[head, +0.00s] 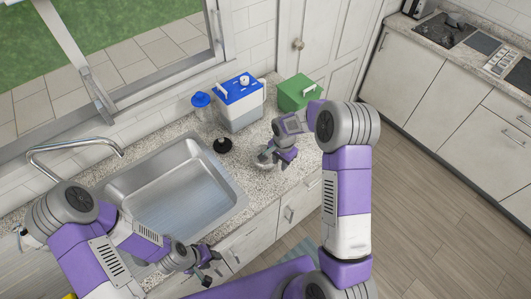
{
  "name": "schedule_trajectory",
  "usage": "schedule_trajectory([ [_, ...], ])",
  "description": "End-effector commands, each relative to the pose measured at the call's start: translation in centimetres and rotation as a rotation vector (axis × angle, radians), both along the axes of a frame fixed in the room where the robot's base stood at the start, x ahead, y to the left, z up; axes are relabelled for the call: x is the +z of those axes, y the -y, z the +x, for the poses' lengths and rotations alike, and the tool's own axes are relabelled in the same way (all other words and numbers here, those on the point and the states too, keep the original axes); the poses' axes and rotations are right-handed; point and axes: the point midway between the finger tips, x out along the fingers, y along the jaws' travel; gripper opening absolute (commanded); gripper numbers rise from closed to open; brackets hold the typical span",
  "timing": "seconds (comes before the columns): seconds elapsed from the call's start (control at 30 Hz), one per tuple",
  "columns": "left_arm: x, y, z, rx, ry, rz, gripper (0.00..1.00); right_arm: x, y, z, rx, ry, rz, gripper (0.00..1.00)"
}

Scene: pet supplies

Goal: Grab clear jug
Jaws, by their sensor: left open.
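A clear jug (206,113) with a blue lid stands upright on the counter at the back, left of a white and blue container. My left gripper (212,266) is open and empty in front of the sink, well apart from the jug. My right gripper (279,160) is low over the counter, to the right of and nearer than the jug. A small shiny metal bowl (264,158) is right beside its fingers; I cannot tell whether they touch it or whether they are shut.
A white container with a blue top (240,103) and a green box (297,92) stand along the back of the counter (243,172). A black round item (222,145) sits in front of the jug. The sink (180,190) is empty, with a faucet (75,150) at left.

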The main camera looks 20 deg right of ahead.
Motion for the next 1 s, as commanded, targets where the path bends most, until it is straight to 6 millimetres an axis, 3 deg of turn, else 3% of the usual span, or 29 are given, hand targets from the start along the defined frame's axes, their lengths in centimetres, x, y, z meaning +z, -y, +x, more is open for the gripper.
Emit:
schedule_trajectory([
  [0.17,0.3,0.0,0.0,0.0,0.001,0.0,0.43,-1.9,0.0,0.1,0.0,-0.001,-0.001,0.32],
  [0.4,0.3,0.0,0.0,0.0,0.001,0.0,0.43,-2.1,0.0,0.1,0.0,0.001,0.0,0.32],
  [0.63,0.3,0.0,0.0,0.0,0.001,0.0,0.43,-2.1,0.0,0.1,0.0,0.001,0.0,0.0],
  [1.0,0.3,0.0,0.0,0.0,0.001,0.0,0.43,-2.0,-0.1,0.2,0.0,0.004,0.0,0.0],
])
